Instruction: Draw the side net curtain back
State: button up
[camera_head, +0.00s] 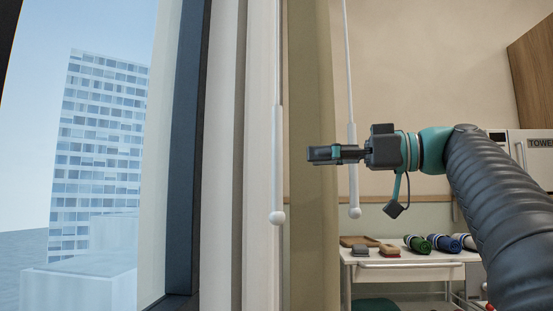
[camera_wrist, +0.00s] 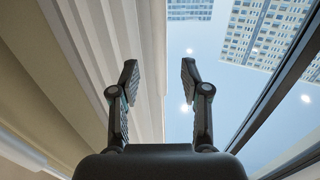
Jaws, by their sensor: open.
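The white net curtain (camera_head: 225,150) hangs in narrow upright folds beside the dark window frame in the head view. Its pale folds (camera_wrist: 145,40) also show in the wrist view, beyond and between my fingers. A white wand (camera_head: 277,160) with a ball end hangs in front of it. A second white wand (camera_head: 351,165) hangs farther right, close to my gripper's body. My gripper (camera_head: 312,154) points left, in front of the olive curtain (camera_head: 312,60) in the picture.
The window (camera_head: 100,60) fills the left, with a tower block outside. At the right, a white table (camera_head: 400,262) holds rolled towels (camera_head: 418,243) and small blocks. A white cabinet (camera_head: 530,160) marked "TOWE" and a wooden cupboard (camera_head: 535,70) stand behind my arm.

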jog(key=x, duration=0.8)
jog(key=shift+w+a, duration=0.1)
jog(key=shift+a, duration=0.15)
grip_shut()
